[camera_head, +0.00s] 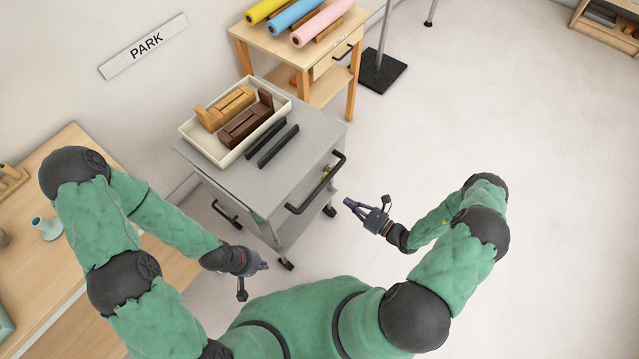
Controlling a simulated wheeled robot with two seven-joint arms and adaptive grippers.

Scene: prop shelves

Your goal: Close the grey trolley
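The grey trolley (310,139) stands in the middle of the view, its flat top seen from above. A dark bar handle (318,187) is on its right-hand face, and a second dark handle (225,212) is low on its left-hand face. A small yellowish spot shows behind the upper handle; I cannot tell how far any drawer or door stands out. My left gripper (264,266) is below the trolley's near corner in the picture, apart from the handles; its fingers are too small to read. My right gripper (347,203) is right of the upper handle, open, empty and not touching it.
A cream tray (228,157) with wooden blocks and two black bars (272,145) lie on the trolley top. A wooden table (300,45) with coloured rolls stands behind. A wooden bench (75,270) is at left. A black stand base (383,72) is behind right. Floor at right is clear.

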